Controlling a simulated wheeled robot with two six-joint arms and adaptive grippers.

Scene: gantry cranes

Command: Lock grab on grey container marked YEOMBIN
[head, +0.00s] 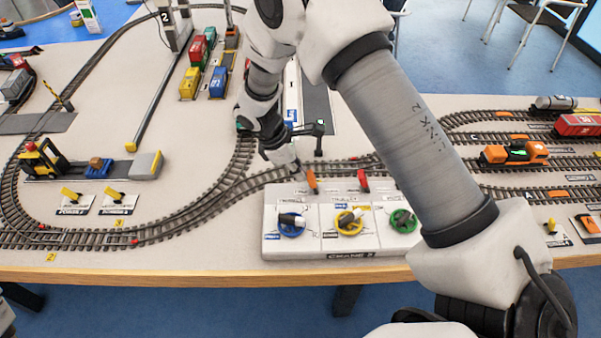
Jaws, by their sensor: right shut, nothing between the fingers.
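The control box marked CRANE 2 (350,247) stands at the table's front edge. It has an orange lever (312,180), a red lever (363,181) and blue (291,222), yellow (349,221) and green (402,221) knobs. My right gripper (297,170) is shut and empty, just beside the orange lever; I cannot tell whether it touches it. A grey container (16,85) is at the far left; no name on it is readable. The gantry crane marked 2 (170,35) stands at the back; its grab cannot be made out. My left gripper is not in view.
Red (198,50), yellow (189,83) and blue (218,82) containers stand near the crane. My right arm covers much of the middle. Tracks loop around the table, with an orange locomotive (515,153) at right and a yellow-black vehicle (42,160) at left.

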